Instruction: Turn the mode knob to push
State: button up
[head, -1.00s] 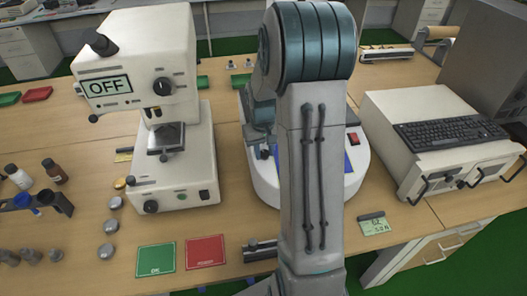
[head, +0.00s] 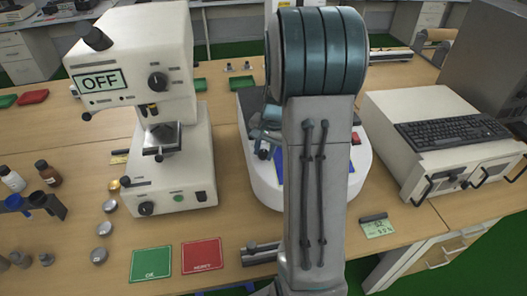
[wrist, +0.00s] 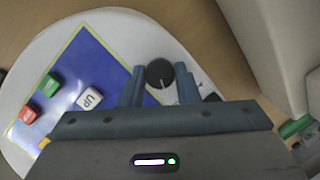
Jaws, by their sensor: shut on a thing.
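A white rounded device base (head: 264,188) with a blue panel stands mid-table, partly hidden by my arm. In the wrist view, a round black knob (wrist: 159,75) with a pale pointer line sits on the base (wrist: 110,20) beside the blue panel (wrist: 105,62). The pointer faces roughly toward the bottom of the picture. My gripper (wrist: 160,71) has one finger on each side of the knob and is shut on it. The gripper also shows low over the device in the head view (head: 265,143). Any label by the knob is hidden or too small to read.
In the wrist view, a white UP button (wrist: 90,99), a green button (wrist: 49,84) and a red button (wrist: 28,114) sit left. A tester reading OFF (head: 100,82) stands left of my arm; a box with a keyboard (head: 455,133) stands right.

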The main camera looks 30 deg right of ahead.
jog(key=shift+m, duration=0.5)
jog(key=o, duration=1)
jog(key=shift+c, duration=0.2)
notch_tip(320, 180, up, 14)
jog(key=s+d, duration=0.1)
jog(key=d, duration=0.1)
jog(key=shift+s+f+b, duration=0.2)
jog(key=shift+s+b, duration=0.1)
jog(key=shift+s, duration=0.05)
jog(key=s+a+f+n+h, duration=0.1)
jog(key=s+a+f+n, duration=0.1)
jog(key=s+a+n, duration=0.3)
jog(key=s+a+f+n+t, duration=0.1)
jog(key=s+a+n, duration=0.5)
jog(key=s+a, duration=0.5)
jog(key=shift+s+a+f+t+h, duration=0.3)
jog(key=shift+s+f+h, duration=0.1)
jog(key=shift+s, duration=0.25)
